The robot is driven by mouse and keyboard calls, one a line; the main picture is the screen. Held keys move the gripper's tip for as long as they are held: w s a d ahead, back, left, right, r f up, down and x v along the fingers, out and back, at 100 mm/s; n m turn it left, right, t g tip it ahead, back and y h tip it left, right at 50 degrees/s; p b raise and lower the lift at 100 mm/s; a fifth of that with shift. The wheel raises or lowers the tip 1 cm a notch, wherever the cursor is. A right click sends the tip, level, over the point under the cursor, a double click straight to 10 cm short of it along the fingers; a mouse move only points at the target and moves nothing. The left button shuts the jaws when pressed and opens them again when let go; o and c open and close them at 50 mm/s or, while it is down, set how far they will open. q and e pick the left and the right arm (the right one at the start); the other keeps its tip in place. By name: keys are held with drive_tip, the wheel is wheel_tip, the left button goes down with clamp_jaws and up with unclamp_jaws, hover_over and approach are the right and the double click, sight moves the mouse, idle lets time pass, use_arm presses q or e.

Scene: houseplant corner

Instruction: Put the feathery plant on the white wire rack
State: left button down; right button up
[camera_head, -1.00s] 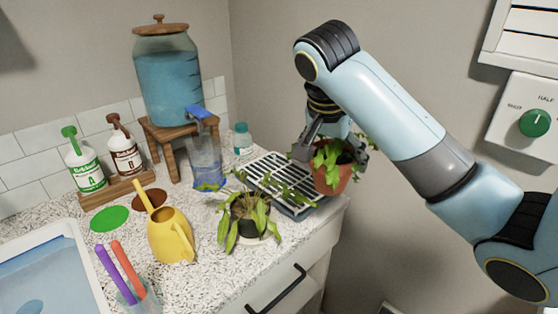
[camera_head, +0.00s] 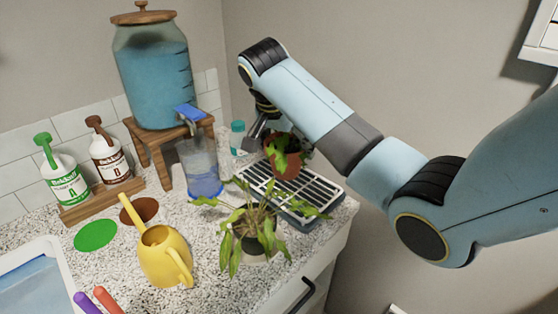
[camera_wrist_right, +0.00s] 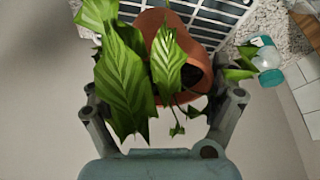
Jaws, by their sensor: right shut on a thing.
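The plant with feather-striped leaves (camera_wrist_right: 122,72) stands in a terracotta pot (camera_head: 284,165). My right gripper (camera_head: 279,144) is shut on this potted plant. In the wrist view the pot (camera_wrist_right: 178,45) leans between the fingers, and leaves hide part of the grip. The white wire rack (camera_head: 318,190) lies on a grey-blue tray at the counter's right end. The pot is over the rack's back part; I cannot tell whether its base touches the bars. The rack also shows beyond the pot in the wrist view (camera_wrist_right: 215,18). My left gripper is not in view.
A second leafy plant (camera_head: 250,222) stands in front of the rack, some leaves overhanging it. A yellow watering can (camera_head: 165,258) is farther left. The rack's front right is clear.

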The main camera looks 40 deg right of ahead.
drive_tip(key=shift+w+f, duration=0.3)
drive_tip(key=shift+w, duration=0.25)
drive_tip(key=shift+w+f, duration=0.25)
drive_tip(key=shift+w, duration=0.25)
drive_tip(key=shift+w+f, duration=0.1)
drive_tip(key=shift+f, duration=0.1)
wheel_tip(320, 180, down, 3)
drive_tip(key=shift+f+p, duration=0.15)
drive_tip(key=shift+p, duration=0.15)
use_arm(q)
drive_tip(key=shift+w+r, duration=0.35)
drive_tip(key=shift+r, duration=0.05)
use_arm(e)
drive_tip(key=shift+f, duration=0.25)
drive_tip(key=shift+f, duration=0.15)
drive_tip(key=o, duration=1.3)
drive_tip(key=shift+a, duration=0.1)
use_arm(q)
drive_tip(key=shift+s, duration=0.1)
